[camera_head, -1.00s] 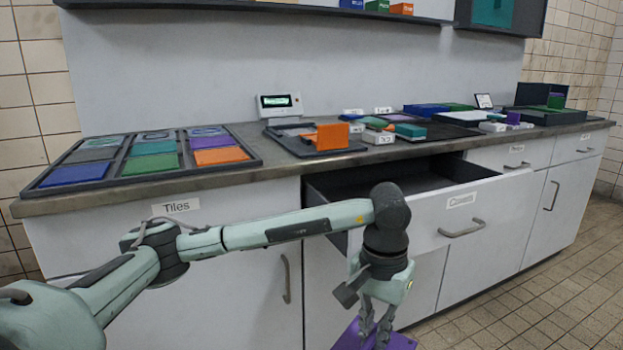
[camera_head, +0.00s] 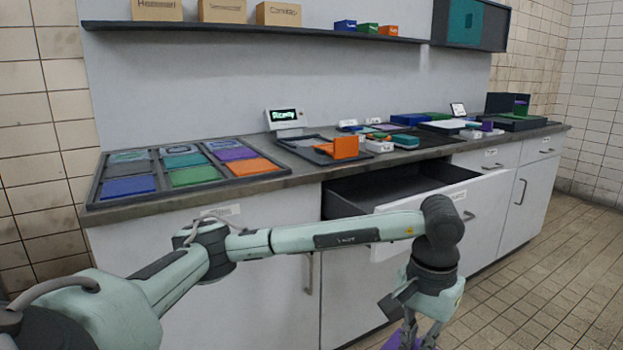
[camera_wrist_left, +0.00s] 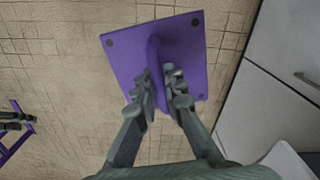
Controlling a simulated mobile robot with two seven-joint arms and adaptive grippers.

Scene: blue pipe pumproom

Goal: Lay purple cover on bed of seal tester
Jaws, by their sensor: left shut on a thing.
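The purple cover (camera_wrist_left: 182,62) is a flat square plate with dark dots at its corners and a raised ridge across its middle. My left gripper (camera_wrist_left: 163,85) is shut on that ridge. In the head view the gripper (camera_head: 420,335) hangs low in front of the cabinets, and only a bit of the cover (camera_head: 394,341) shows at the bottom edge. Several devices stand on the counter; I cannot tell which is the seal tester. One has an orange block (camera_head: 338,147) on a dark tray, behind it a small display (camera_head: 286,117). My right gripper is not in view.
An open, empty-looking drawer (camera_head: 400,190) juts out from the counter (camera_head: 290,180) near my left arm. A tray of coloured tiles (camera_head: 185,170) fills the counter's left end. Blue, green and white items crowd its right part. Tiled floor (camera_head: 510,285) is free at the right.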

